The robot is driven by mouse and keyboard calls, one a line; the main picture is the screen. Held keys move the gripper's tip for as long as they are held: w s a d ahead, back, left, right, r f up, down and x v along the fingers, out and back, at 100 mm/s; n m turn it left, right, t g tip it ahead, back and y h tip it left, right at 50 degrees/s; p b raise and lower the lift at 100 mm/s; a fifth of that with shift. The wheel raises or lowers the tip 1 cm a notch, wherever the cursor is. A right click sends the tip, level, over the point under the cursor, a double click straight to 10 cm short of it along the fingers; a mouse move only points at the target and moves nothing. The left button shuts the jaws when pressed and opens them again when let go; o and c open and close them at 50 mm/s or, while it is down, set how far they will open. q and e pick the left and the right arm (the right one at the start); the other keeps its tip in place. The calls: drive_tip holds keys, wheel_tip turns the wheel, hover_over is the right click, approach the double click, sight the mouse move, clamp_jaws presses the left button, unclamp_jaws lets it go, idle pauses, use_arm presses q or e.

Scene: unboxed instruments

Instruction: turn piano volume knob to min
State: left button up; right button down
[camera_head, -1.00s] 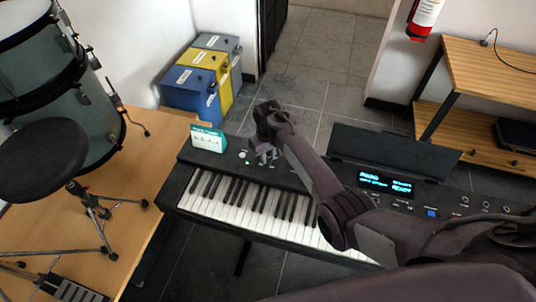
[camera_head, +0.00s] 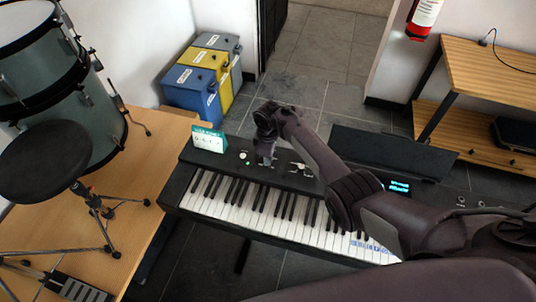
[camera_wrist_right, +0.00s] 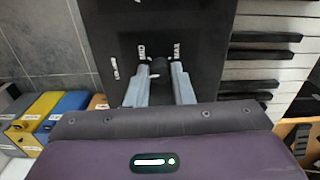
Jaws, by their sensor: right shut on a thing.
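The digital piano (camera_head: 285,172) stands in the middle of the head view, its keyboard towards me. My right gripper (camera_head: 263,160) reaches down to the left part of its top panel. In the right wrist view my right gripper (camera_wrist_right: 160,80) has its two grey fingers on either side of a small dark volume knob (camera_wrist_right: 158,66), shut on it. The fingers hide most of the knob, so its pointer direction is unclear. My left gripper is not in view.
A teal-and-white card (camera_head: 208,138) stands at the piano's left end. A drum (camera_head: 75,125) and a black stool (camera_head: 43,160) are on the wooden platform (camera_head: 150,175) at left. Blue, yellow and grey bins (camera_head: 205,75) stand behind. A wooden shelf (camera_head: 490,75) is at right.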

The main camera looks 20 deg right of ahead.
drive_tip(key=n, duration=0.2)
drive_tip(key=shift+n, duration=0.4)
drive_tip(key=n, duration=0.3)
drive_tip(key=shift+n+b, duration=0.3)
drive_tip(key=shift+b, duration=0.1)
drive_tip(key=n+b, duration=0.1)
drive_tip(key=n, duration=0.2)
drive_tip(key=shift+f+n, duration=0.1)
drive_tip(key=shift+n, duration=0.2)
drive_tip(key=n+b, duration=0.1)
drive_tip(key=n, duration=0.1)
drive_tip(key=shift+n, duration=0.4)
drive_tip(key=n+b, duration=0.4)
drive_tip(key=n, duration=0.1)
drive_tip(key=shift+f, duration=0.1)
drive_tip(key=n+b, duration=0.2)
drive_tip(key=n, duration=0.2)
drive_tip(key=shift+b, duration=0.35)
drive_tip(key=shift+r+n+b, duration=0.2)
drive_tip(key=shift+n+b, duration=0.1)
drive_tip(key=shift+n, duration=1.9)
